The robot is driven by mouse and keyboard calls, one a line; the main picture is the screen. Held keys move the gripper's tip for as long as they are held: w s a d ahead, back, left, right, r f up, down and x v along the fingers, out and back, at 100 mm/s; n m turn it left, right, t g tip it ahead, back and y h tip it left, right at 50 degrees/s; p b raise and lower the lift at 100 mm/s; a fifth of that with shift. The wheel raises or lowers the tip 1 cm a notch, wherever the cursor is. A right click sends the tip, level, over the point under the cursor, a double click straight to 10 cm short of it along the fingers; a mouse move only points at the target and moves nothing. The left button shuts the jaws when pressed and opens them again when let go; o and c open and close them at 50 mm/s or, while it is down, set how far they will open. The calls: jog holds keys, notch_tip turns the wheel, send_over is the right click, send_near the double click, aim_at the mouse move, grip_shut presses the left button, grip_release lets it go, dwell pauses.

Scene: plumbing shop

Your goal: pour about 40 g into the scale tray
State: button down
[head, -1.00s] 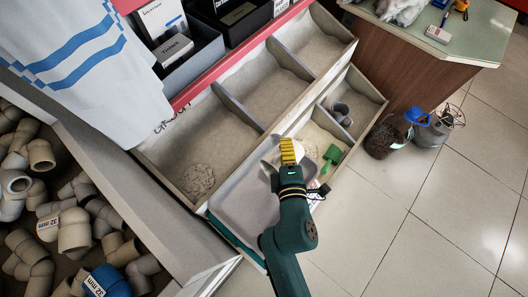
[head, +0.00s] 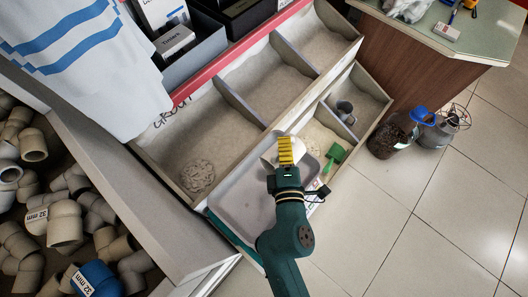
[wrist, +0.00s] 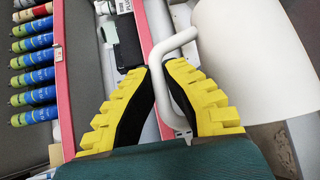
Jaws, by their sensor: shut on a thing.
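The shallow grey tray (head: 240,212) lies at the front of the bins, below and left of my gripper. My gripper (head: 285,150) has yellow ridged fingers and is shut on the handle of a white vessel (head: 269,155), which is mostly hidden behind the fingers in the head view. In the wrist view, the fingers (wrist: 165,85) close around a white bent handle (wrist: 177,42). A broad white surface of the vessel (wrist: 245,55) fills the upper right. The vessel's contents are hidden, and I see no stream falling from it. No scale reading is legible.
A small bin with pale powder holds a green scoop (head: 335,155). A grey cup (head: 345,110) lies in the bin behind it. Larger powder bins (head: 270,85) stand behind, with a lumpy heap (head: 197,176) at left. Pipe fittings (head: 65,222) are far left.

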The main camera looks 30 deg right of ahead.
jog(key=shift+s+a+r+n+t+h+b, duration=0.1)
jog(key=shift+s+a+n+t+h+b, duration=0.1)
jog(key=shift+a+b, duration=0.35)
jog(key=shift+s+a+r+n+t+h+b, duration=0.1)
jog(key=shift+a+n+t+h+b, duration=0.15)
jog(key=shift+b, duration=0.55)
jog(key=shift+a+r+b, duration=0.1)
jog(key=shift+a+b, duration=0.3)
jog(key=shift+b, duration=0.25)
dwell(0.6)
